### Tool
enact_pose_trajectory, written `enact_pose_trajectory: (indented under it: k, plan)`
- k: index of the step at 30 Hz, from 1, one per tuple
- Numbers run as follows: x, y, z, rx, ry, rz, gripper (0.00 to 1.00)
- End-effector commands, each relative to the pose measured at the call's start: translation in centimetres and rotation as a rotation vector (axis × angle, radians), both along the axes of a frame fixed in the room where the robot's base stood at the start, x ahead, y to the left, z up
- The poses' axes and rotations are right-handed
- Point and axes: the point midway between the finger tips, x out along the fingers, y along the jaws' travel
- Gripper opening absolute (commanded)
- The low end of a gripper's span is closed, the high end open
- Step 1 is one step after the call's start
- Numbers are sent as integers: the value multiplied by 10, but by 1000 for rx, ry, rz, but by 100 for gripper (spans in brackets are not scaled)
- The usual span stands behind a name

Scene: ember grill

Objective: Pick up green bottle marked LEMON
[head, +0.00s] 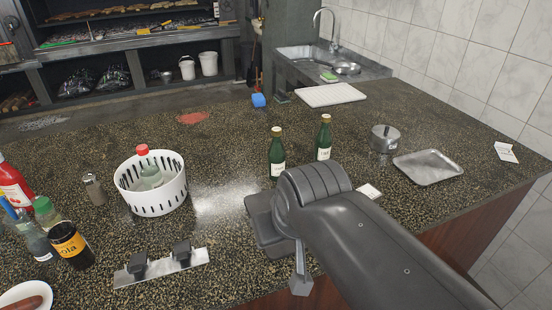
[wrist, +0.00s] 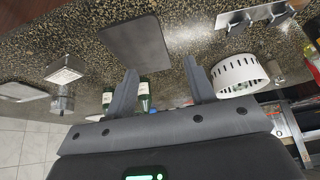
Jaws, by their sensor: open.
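Two green bottles stand upright on the speckled counter in the head view, a left bottle (head: 277,153) and a right bottle (head: 324,139). Both have pale labels and gold-coloured caps. The label words are too small to read, so I cannot tell which says LEMON. In the wrist view the left bottle (wrist: 145,98) shows between my fingers, beyond them, and the right bottle (wrist: 107,97) shows outside them.
A white slotted basket (head: 152,197) holding a bottle stands left. A dark flat slab (head: 262,222) lies beside my arm. A metal pot (head: 385,138) and a metal tray (head: 428,167) are at right. A cola bottle (head: 71,246) stands front left. Counter behind the bottles is mostly clear.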

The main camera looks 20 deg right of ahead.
Motion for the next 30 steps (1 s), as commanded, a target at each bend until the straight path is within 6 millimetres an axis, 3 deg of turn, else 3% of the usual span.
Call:
enact_pose_trajectory:
  k: [22, 26, 30]
  plan:
    - [3, -1, 2, -14, 2, 18, 53]
    - [21, -5, 14, -98, 19, 124, 53]
    - [58, -13, 35, -270, 64, 358, 53]
